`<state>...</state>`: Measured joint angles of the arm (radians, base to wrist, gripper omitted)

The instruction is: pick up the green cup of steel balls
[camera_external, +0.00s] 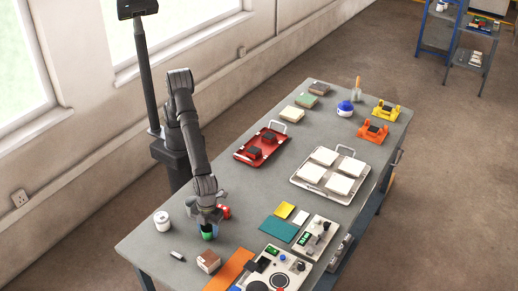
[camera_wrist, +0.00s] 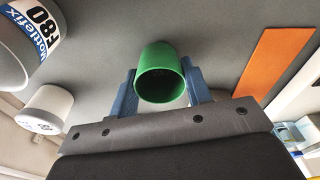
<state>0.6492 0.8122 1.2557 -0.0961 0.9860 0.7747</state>
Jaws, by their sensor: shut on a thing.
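The green cup (camera_external: 208,232) is at the near left part of the grey table, directly under my gripper (camera_external: 207,220). In the wrist view, the green cup (camera_wrist: 160,70) sits between the two blue fingers of my gripper (camera_wrist: 160,92), one finger on each side. My gripper is shut on the cup. The cup's round mouth faces the wrist camera and its inside looks plain green; I can make out no steel balls in it. I cannot tell whether the cup's base touches the table.
A white tub (camera_external: 162,221) stands left of the cup; a red object (camera_external: 223,211) is close behind it. A brown block (camera_external: 208,261) and an orange strip (camera_external: 232,270) lie in front. A red tray (camera_external: 246,155) and a white tile tray (camera_external: 306,182) lie farther back.

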